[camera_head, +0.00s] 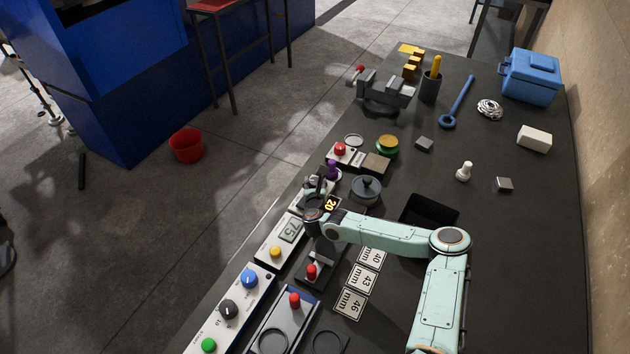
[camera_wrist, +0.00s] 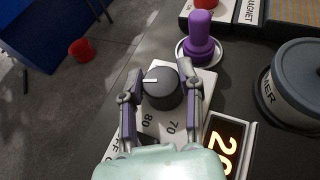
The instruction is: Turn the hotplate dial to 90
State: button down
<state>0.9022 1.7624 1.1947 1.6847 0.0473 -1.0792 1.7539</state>
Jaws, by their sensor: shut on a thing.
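The hotplate dial (camera_wrist: 163,92) is a dark round knob with a white pointer line on its top. It stands on a white panel (camera_wrist: 158,130) marked 80 and 70, with other marks hidden under my gripper. The pointer line points left in the wrist view. My gripper (camera_wrist: 162,84) is shut on the dial, with one finger on each side. In the head view my gripper (camera_head: 318,186) is at the panel and mostly covers the dial. A lit display (camera_wrist: 225,150) beside the panel is partly cut off; in the head view it reads about 20 (camera_head: 331,205).
A purple-handled piece (camera_wrist: 202,38) stands just beyond the dial. A grey lidded pot (camera_head: 366,190) is to the right. A red-knobbed device (camera_head: 340,150) is behind. The bench's right side has free room.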

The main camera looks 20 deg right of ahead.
jog(key=c, duration=0.7)
grip_release()
jog(key=shift+s, duration=0.1)
jog(key=v, duration=1.1)
jog(key=shift+s+a+r, duration=0.15)
jog(key=shift+s+r, duration=0.1)
jog(key=shift+s, duration=0.1)
